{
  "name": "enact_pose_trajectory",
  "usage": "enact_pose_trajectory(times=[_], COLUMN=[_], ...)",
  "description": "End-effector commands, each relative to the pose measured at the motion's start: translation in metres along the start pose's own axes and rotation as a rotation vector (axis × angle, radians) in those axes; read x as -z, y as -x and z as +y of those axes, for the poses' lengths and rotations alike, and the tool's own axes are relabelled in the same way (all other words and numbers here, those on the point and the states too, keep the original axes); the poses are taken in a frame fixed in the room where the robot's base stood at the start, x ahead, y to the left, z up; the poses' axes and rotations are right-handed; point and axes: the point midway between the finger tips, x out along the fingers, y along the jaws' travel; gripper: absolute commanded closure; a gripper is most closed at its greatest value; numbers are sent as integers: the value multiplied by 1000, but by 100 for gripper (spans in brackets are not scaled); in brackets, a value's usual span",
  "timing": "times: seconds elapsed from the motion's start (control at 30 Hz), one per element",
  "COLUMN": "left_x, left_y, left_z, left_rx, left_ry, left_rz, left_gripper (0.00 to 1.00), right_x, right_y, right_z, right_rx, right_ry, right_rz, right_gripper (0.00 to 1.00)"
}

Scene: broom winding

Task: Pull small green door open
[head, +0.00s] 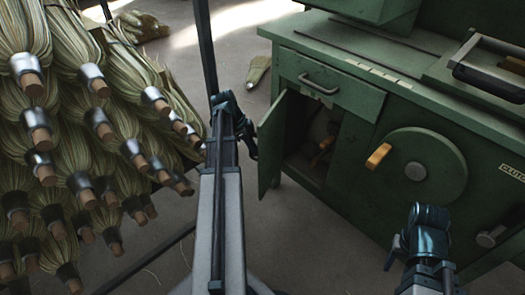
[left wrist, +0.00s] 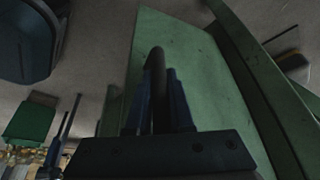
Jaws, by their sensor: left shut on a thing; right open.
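The small green door (head: 270,146) stands swung outward on the left front of the green cabinet, with a dark compartment (head: 308,140) open behind it. My left gripper (head: 249,144) is at the door's outer side. In the left wrist view its fingers are shut on a dark curved handle (left wrist: 156,75) in front of the green door panel (left wrist: 190,50). My right gripper (head: 428,240) is low at the right, apart from the cabinet front, open; its fingertips are hard to make out.
The green cabinet (head: 365,205) carries a drawer with a handle (head: 320,82) above the compartment and a round wheel with a wooden grip (head: 422,165). Stacked broom bundles (head: 75,130) fill the left. Open floor lies between the bundles and the cabinet.

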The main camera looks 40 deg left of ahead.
Motion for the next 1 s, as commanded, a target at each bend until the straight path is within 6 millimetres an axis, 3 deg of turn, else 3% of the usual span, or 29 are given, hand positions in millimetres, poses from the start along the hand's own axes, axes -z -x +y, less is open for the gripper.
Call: enact_pose_trajectory(times=[0.23,0.73,0.77,0.8,0.9,1.0], left_x=[-13,-15,-15,-15,-15,-14], left_y=[5,6,6,6,5,5], left_z=[-7,-8,-8,-8,-9,-9], left_rx=[-5,-6,-6,-6,-5,-4], left_ry=[6,7,7,7,6,5], left_rz=[-7,-8,-8,-8,-7,-5], left_gripper=[100,100,78,71,53,50], right_x=[0,0,0,0,0,0], right_y=[0,0,0,0,0,0], right_z=[0,0,0,0,0,0], right_rx=[0,0,0,0,0,0], right_ry=[0,0,0,0,0,0], right_rz=[0,0,0,0,0,0], right_gripper=[50,50,50,50,50,50])
